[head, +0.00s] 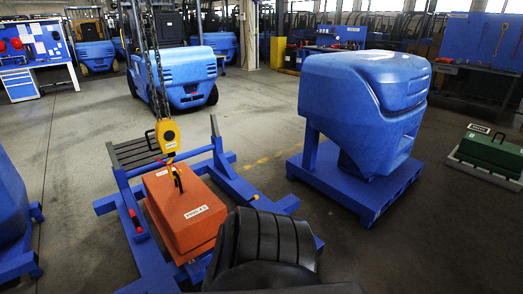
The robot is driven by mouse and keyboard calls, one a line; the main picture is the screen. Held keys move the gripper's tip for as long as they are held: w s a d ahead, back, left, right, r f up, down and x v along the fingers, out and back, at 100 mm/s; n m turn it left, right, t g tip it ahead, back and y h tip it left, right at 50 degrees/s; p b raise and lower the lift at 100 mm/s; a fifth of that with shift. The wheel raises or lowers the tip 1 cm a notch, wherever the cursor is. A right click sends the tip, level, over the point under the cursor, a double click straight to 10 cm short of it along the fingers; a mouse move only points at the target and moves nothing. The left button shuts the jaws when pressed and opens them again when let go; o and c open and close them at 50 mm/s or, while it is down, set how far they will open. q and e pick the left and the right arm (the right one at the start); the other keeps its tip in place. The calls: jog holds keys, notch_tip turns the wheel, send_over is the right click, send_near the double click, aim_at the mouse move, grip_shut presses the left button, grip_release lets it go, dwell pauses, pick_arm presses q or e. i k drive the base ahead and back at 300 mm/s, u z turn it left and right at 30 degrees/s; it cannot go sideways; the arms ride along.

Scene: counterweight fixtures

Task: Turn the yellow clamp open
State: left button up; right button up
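A small yellow piece (255,197), which may be the yellow clamp, sits on the right side of the blue frame (221,166). It is too small to tell whether it is turned open or closed. An orange weight block (180,222) with a white label rests within the frame. A yellow hoist block (168,135) hangs on chains above it, its hook at the block's dark top handle; I cannot tell whether it is engaged. A red piece (137,222) is on the frame's left side. Neither of my grippers is in view.
A black ribbed, seat-like shape (265,240) hides the frame's near right part. A large blue counterweight (365,95) stands on a blue pallet (370,201) at the right. A green case (492,152) lies at far right. Grey floor is free behind the frame.

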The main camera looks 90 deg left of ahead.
aim_at(256, 197)
jog(key=u, duration=1.05)
jog(key=i, duration=2.2)
jog(key=u, duration=2.3)
jog(key=i, duration=1)
jog(key=z, duration=0.05)
